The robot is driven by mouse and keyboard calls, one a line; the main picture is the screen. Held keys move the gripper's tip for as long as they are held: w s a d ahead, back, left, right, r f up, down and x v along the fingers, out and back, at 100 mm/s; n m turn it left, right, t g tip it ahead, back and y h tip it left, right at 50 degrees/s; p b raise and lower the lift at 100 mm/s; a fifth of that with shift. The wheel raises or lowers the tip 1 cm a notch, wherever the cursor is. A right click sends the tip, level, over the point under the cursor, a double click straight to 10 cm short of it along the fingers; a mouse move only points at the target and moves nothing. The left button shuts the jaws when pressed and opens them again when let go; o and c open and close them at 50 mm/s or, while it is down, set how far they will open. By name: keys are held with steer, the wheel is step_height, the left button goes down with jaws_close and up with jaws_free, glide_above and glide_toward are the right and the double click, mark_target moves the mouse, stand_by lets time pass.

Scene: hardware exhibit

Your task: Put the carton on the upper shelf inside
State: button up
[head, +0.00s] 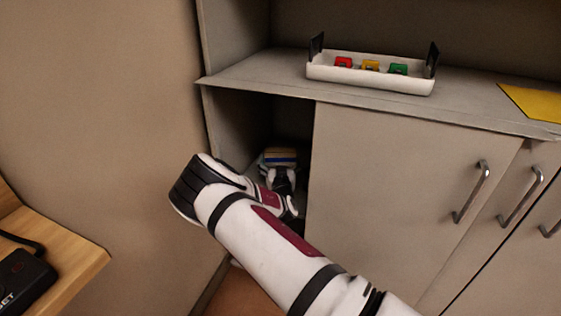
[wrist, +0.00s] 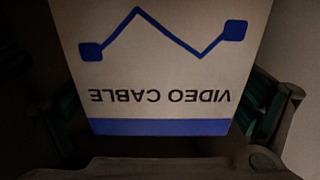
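The carton, a pale box with a blue band and the words VIDEO CABLE, fills the upper middle of the wrist view (wrist: 160,70). In the head view a small part of it (head: 279,153) shows in the dark cabinet opening (head: 290,118). My gripper (head: 283,176) is inside that opening, and its fingers (wrist: 162,118) lie along both sides of the carton, seemingly touching it. It looks shut on the carton. The inner shelf and what lies under the carton are mostly hidden by darkness and my arm.
A sliding door (head: 400,190) with a metal handle closes the cabinet right of the opening. On the cabinet top (head: 270,75) stands a white tray (head: 370,80) with red, yellow and green pieces. A wooden table (head: 60,255) with a black device (head: 22,280) is at lower left.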

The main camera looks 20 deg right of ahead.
steer(key=shift+s+r, duration=0.15)
steer(key=shift+s, duration=0.05)
steer(key=p+v, duration=0.3)
steer(key=v, duration=0.8)
steer(key=shift+s+a, duration=0.2)
steer(key=shift+s, duration=0.1)
steer(key=shift+w, duration=0.15)
